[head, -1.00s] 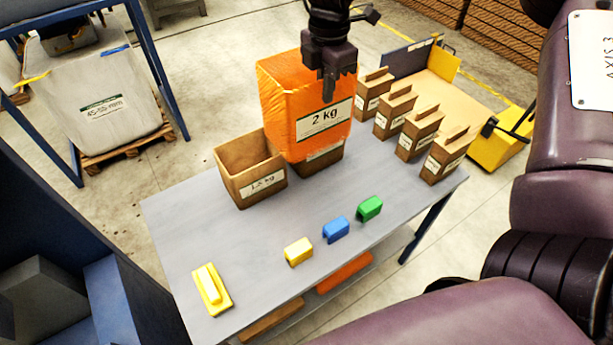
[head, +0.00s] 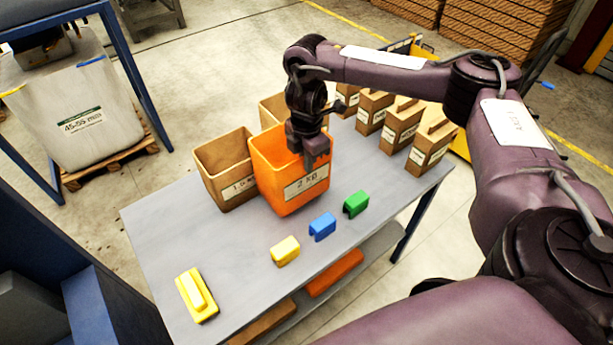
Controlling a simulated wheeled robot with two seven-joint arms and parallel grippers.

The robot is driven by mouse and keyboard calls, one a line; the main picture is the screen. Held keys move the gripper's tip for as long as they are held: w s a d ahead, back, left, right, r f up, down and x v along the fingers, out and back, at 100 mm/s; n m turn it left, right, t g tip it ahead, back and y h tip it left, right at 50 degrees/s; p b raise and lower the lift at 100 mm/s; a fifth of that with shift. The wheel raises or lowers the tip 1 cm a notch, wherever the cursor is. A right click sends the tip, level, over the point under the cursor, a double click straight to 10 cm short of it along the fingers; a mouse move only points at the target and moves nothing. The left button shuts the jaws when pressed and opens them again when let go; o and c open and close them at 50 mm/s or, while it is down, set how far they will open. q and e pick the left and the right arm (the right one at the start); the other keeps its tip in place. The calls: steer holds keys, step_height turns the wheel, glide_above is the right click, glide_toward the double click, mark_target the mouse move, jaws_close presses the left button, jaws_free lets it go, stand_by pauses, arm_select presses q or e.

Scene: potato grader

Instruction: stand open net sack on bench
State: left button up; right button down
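The orange net sack (head: 272,180), labelled 2 kg, is upright with its open mouth facing up. It stands on or just above the grey bench (head: 165,235); I cannot tell whether its base touches. My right gripper (head: 312,162) is at the sack's right rim, with its fingers down at the wall, and appears shut on that rim. The fingertips are partly hidden against the orange wall. My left gripper is not in view.
Several wooden boxes with handles (head: 402,125) line the bench's back right. Yellow (head: 285,250), blue (head: 322,226) and green (head: 355,204) clips lie in front; a yellow piece (head: 196,295) lies front left.

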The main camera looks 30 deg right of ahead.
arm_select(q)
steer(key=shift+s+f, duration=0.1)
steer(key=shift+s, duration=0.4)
arm_select(e)
step_height(320, 180, down, 5)
steer(key=shift+r, duration=0.15)
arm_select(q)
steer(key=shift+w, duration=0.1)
arm_select(e)
steer(key=c, duration=1.6)
jaws_free()
arm_select(q)
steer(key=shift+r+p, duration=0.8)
steer(key=shift+p, duration=0.1)
arm_select(e)
step_height(320, 180, up, 12)
steer(key=shift+r, duration=0.1)
